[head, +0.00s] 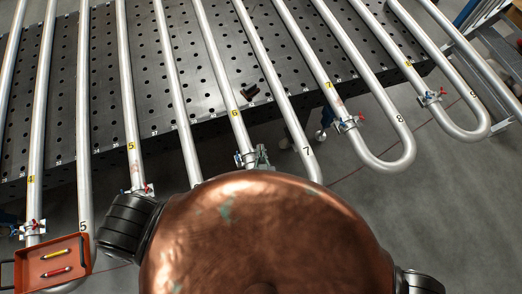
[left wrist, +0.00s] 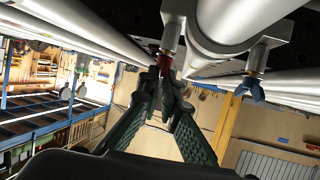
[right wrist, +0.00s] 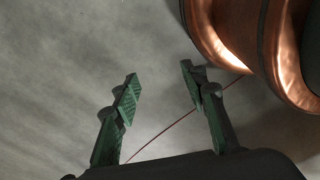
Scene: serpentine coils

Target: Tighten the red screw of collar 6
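Collar 6 (head: 245,158) is a silver clamp on the pipe marked 6, near the table's front edge. In the left wrist view the collar (left wrist: 215,35) shows close up from below, with its red screw (left wrist: 166,61) on the left and its blue screw (left wrist: 250,89) on the right. My left gripper (left wrist: 164,76) has its green fingertips closed together around the red screw's lower end. In the head view the left gripper (head: 262,156) is beside the collar, and the red screw is hidden. My right gripper (right wrist: 160,82) is open and empty above the floor.
Other collars sit on neighbouring pipes: collar 5 (head: 140,190), collar 7 (head: 348,123) and collar 8 (head: 431,97). An orange tray (head: 75,245) holds a red and a yellow marker-like item.

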